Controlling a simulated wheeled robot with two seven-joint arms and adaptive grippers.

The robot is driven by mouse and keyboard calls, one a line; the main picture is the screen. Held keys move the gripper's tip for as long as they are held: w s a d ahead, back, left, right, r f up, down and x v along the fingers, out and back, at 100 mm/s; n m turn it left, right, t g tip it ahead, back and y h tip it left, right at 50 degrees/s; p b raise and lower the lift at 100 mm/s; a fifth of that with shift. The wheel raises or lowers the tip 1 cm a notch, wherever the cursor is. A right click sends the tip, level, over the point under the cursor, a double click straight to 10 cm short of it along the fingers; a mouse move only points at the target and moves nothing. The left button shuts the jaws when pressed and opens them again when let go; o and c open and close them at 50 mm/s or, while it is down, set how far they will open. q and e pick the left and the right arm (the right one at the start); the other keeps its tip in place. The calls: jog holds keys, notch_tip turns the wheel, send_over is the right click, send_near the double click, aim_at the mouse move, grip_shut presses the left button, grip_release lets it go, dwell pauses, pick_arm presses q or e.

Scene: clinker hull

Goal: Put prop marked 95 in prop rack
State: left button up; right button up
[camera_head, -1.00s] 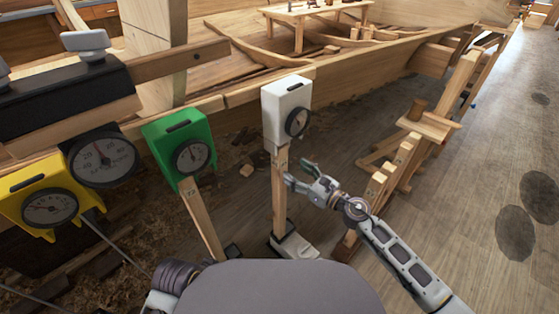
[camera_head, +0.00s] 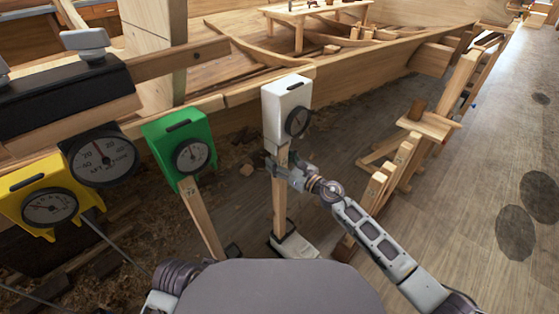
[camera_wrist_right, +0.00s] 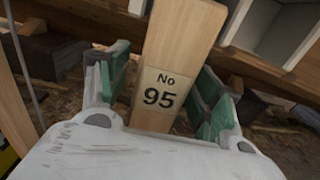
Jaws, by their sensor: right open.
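The prop marked 95 is a wooden post (camera_head: 279,205) standing nearly upright below a white gauge box (camera_head: 287,108), with its foot in a pale base (camera_head: 294,246) on the floor. Its "No 95" label (camera_wrist_right: 162,90) shows in the right wrist view. My right gripper (camera_head: 277,168) is open around the upper post, just under the gauge box. In the wrist view its green-padded fingers (camera_wrist_right: 160,92) stand on either side of the post, with gaps visible. What looks like the prop rack, with several wooden posts (camera_head: 382,182), stands to the right. My left gripper is not in view.
A green gauge (camera_head: 182,150) on a post marked 72 stands left of the prop, and a yellow gauge (camera_head: 40,203) farther left. The wooden hull (camera_head: 240,85) runs behind. A wooden stand (camera_head: 428,125) is at right.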

jog(key=shift+a, duration=0.1)
grip_shut()
jog(key=shift+w+r, duration=0.1)
dwell(0.4)
jog(key=shift+r+p, duration=0.4)
jog(key=shift+r, duration=0.05)
dwell(0.8)
